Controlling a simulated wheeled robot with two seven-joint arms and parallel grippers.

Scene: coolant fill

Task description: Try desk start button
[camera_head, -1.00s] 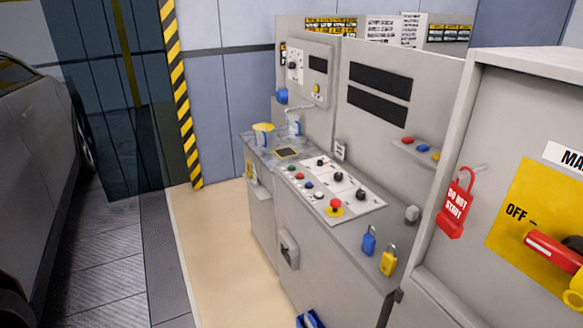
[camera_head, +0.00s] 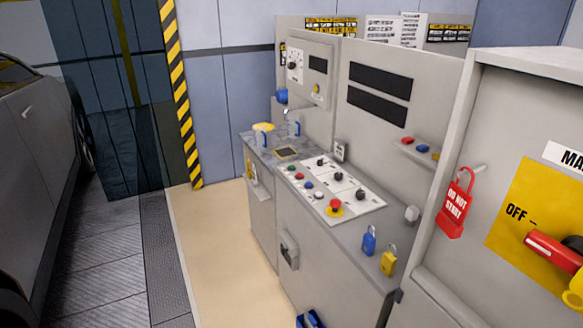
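The control desk (camera_head: 355,235) stands in the middle of the view. Its pale sloped panel (camera_head: 348,212) carries a green button (camera_head: 292,168), a red one (camera_head: 300,177), a blue one (camera_head: 309,185), several black knobs and a red mushroom button on a yellow base (camera_head: 335,206). The button labels are too small to read. On the cabinet at right, a red "DO NOT START" tag (camera_head: 455,207) hangs beside a yellow plate (camera_head: 535,215) with a red switch handle (camera_head: 553,249) near the word OFF. Neither of my grippers is in view.
A blue padlock (camera_head: 369,242) and a yellow padlock (camera_head: 388,262) sit at the desk's front right. A grey car (camera_head: 35,180) stands at left. A striped post (camera_head: 181,100) rises behind the clear beige floor (camera_head: 215,250).

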